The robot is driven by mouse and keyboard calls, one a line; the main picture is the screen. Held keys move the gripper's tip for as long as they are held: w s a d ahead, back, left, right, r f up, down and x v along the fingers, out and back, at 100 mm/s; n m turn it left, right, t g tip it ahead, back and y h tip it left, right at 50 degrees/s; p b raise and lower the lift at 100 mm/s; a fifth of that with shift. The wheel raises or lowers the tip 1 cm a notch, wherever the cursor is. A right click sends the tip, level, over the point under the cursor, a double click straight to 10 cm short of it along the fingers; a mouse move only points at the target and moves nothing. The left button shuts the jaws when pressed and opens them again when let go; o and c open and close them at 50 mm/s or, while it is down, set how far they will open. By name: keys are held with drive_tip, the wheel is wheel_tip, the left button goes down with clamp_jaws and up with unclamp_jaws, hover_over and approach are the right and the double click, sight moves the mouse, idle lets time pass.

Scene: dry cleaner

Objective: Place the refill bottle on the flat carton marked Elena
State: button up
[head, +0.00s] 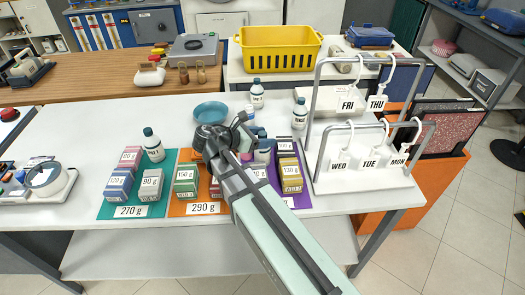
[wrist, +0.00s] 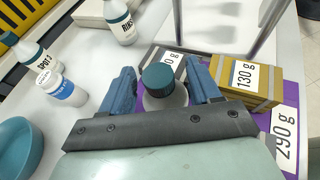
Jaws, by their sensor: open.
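My gripper (wrist: 161,84) is open, with its blue fingers on either side of a bottle with a teal cap (wrist: 158,76) and a grey body. Its label is hidden, so I cannot tell whether it is the refill bottle. In the head view my gripper (head: 242,136) is low over the white table, by the orange and purple mats. A small white bottle with a blue label (wrist: 66,91) stands to the left in the wrist view; its print is too small to read. No carton marked Elena can be made out in either view.
Weighed boxes stand on green (head: 113,208), orange (head: 178,209) and purple (head: 301,200) mats. Bottles marked SPOT (wrist: 38,57) and RINSE (wrist: 121,24) stand beyond. A teal bowl (head: 211,112) is behind my arm. A metal tag rack (head: 317,130) stands right.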

clamp_jaws()
idle(0.6)
